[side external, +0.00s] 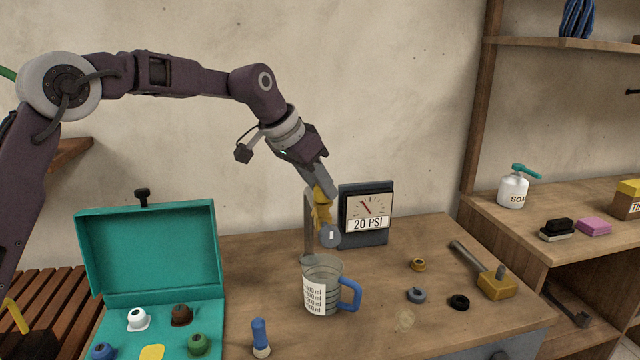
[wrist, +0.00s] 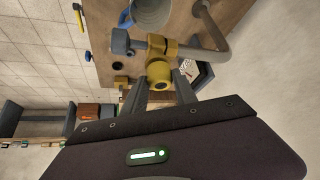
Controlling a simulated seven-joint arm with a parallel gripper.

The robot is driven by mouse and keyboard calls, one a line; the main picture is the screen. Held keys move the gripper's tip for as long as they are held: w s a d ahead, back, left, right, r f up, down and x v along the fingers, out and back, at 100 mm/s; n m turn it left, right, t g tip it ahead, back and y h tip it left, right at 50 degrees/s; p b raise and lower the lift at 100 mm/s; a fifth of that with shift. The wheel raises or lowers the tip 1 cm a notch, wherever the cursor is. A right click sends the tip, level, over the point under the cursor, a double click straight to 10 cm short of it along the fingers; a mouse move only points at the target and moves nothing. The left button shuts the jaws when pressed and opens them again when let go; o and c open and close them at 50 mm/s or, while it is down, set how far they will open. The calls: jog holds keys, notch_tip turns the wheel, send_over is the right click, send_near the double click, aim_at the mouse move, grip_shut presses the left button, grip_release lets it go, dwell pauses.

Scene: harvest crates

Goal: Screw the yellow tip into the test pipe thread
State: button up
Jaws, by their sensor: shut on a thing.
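My gripper (side external: 322,190) is shut on a yellow piece at the top of the test pipe. In the wrist view, a round yellow end (wrist: 160,76), likely the yellow tip, sits between my fingertips (wrist: 163,82). It lies against a yellow fitting (wrist: 157,45); I cannot tell whether it is threaded in. In the side view the yellow parts (side external: 321,214) merge into one shape. The grey test pipe (side external: 308,228) rises from the bench and also shows in the wrist view (wrist: 212,28). A blue-grey round knob (side external: 330,236) is beside the fitting.
A measuring jug (side external: 322,268) with a blue handle stands below the fitting. A 20 PSI gauge (side external: 368,212) is close behind. An open teal case (side external: 150,248) holds several coloured tips. Rings and a mallet (side external: 492,283) lie to the right. A blue bottle (side external: 260,333) stands in front.

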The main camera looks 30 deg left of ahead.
jog(key=shift+a+m, duration=0.25)
jog(key=shift+m, duration=0.25)
jog(key=shift+d+m+h, duration=0.1)
jog(key=shift+m+h, duration=0.3)
jog(key=shift+g, duration=0.3)
jog(key=shift+w+m+g+h, duration=0.15)
jog(key=shift+m+g+h, duration=0.15)
jog(key=shift+m+h, duration=0.7)
jog(key=shift+m+g, duration=0.5)
jog(key=shift+m, duration=1)
